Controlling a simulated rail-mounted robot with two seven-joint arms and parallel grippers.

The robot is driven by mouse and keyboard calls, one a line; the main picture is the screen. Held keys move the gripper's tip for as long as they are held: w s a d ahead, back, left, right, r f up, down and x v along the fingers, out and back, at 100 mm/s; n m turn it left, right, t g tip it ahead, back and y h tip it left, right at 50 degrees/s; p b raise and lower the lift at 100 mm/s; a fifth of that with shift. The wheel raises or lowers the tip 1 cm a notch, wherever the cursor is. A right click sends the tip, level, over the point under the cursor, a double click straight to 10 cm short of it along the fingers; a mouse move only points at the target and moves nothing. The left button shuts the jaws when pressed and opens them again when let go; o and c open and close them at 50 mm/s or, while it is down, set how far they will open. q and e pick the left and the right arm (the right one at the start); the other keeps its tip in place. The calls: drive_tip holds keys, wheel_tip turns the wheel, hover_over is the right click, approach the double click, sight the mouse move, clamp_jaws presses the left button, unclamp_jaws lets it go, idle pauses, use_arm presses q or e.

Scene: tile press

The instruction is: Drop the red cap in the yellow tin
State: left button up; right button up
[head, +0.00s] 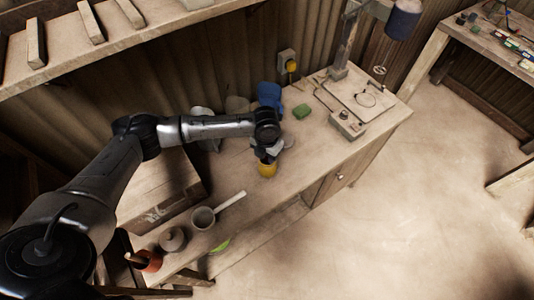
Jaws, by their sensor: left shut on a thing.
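The yellow tin (267,170) stands on the workbench near its front edge, in the middle of the head view. My left gripper (267,157) points down right over the tin's mouth and hides part of the rim. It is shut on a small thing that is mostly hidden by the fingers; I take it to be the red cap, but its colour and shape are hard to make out. No red cap shows elsewhere on the bench. My right gripper is not in view.
A blue item (270,94) and a green block (302,111) lie behind the gripper. A press-like device (347,123) stands at the right. A pan (203,217), a lidded pot (172,239) and a red pot (148,261) are at the lower left. Bench right of the tin is clear.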

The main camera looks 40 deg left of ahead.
use_arm(q)
drive_tip(key=o, duration=1)
drive_tip(key=shift+s+f, duration=0.1)
drive_tip(key=shift+f, duration=0.3)
drive_tip(key=shift+c, duration=0.2)
drive_tip(key=shift+o, duration=0.3)
drive_tip(key=shift+a, duration=0.15)
drive_tip(key=shift+r, duration=0.1)
drive_tip(key=shift+r, duration=0.25)
wheel_tip(320, 180, up, 14)
drive_tip(key=p, duration=0.1)
drive_tip(key=shift+w, duration=0.2)
drive_tip(key=shift+a+f, duration=0.1)
drive_tip(key=shift+f, duration=0.05)
